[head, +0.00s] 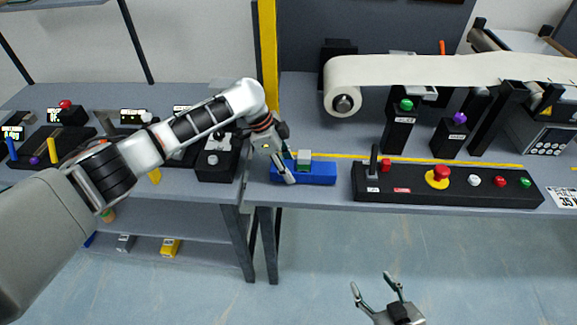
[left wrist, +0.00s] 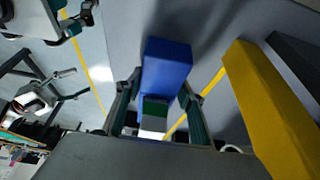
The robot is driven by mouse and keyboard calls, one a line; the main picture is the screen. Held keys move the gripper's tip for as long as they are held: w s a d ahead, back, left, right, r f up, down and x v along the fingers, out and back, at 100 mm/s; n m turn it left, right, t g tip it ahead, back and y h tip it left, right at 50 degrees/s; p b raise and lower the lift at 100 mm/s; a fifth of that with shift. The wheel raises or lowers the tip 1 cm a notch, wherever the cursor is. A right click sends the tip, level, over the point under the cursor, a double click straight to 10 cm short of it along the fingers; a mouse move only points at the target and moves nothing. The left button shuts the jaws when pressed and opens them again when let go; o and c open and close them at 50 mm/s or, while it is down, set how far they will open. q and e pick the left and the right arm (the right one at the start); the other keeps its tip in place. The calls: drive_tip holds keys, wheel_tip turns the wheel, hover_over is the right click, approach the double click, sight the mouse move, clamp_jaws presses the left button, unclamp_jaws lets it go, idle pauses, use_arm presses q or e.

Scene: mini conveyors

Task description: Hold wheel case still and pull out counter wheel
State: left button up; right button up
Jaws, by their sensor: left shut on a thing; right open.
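The wheel case, a blue block (head: 318,177), lies on the bench near its front edge. A grey and green piece (head: 304,159), probably the counter wheel, sits on top of it. My left gripper (head: 286,168) is at the case's left part. In the left wrist view the blue case (left wrist: 168,65) lies between the two fingers of my left gripper (left wrist: 162,92), which is shut on it. The green and white piece (left wrist: 154,116) shows nearer the palm there. My right gripper (head: 378,288) is open and empty, low in front of the bench, away from the case.
A black control panel (head: 455,190) with a lever and coloured buttons stands just right of the case. A yellow post (head: 267,50) rises behind; a yellow bar also shows in the left wrist view (left wrist: 265,105). A conveyor with a pale belt (head: 440,70) is further back. The floor in front is clear.

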use_arm(q)
drive_tip(key=shift+f, duration=0.2)
use_arm(e)
drive_tip(key=shift+s+d+f, duration=0.15)
drive_tip(key=shift+f, duration=0.3)
use_arm(q)
drive_tip(key=shift+f, duration=0.35)
use_arm(e)
drive_tip(key=shift+r, duration=0.15)
use_arm(q)
drive_tip(key=shift+f, duration=0.15)
idle(0.9)
drive_tip(key=shift+s, duration=0.1)
